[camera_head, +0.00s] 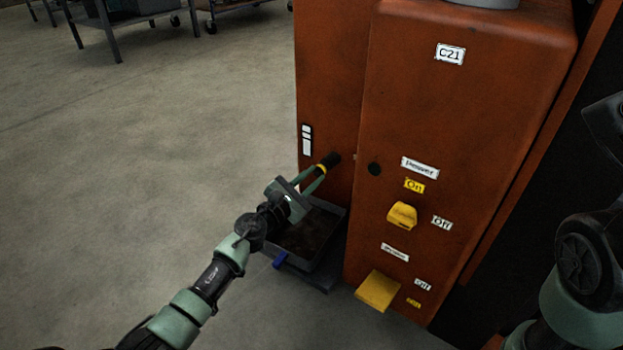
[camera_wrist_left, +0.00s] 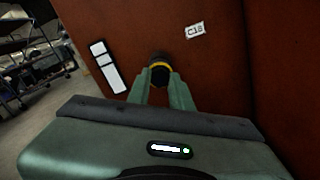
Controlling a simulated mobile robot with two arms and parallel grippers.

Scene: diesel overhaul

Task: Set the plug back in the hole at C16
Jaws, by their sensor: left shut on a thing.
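The plug (camera_head: 331,159) is black with a yellow band, and it also shows in the left wrist view (camera_wrist_left: 160,63). My left gripper (camera_head: 319,172) is shut on it and holds it up against or just in front of the orange cabinet's left face. I cannot tell whether the plug's tip is inside a hole, because the plug and fingers hide that spot. A small white label (camera_wrist_left: 195,30), reading like C16, sits above and right of the plug in the wrist view. My right gripper is out of view.
A black tray (camera_head: 332,208) stands low beneath my left gripper. A white gauge strip (camera_head: 307,140) is left of the plug.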

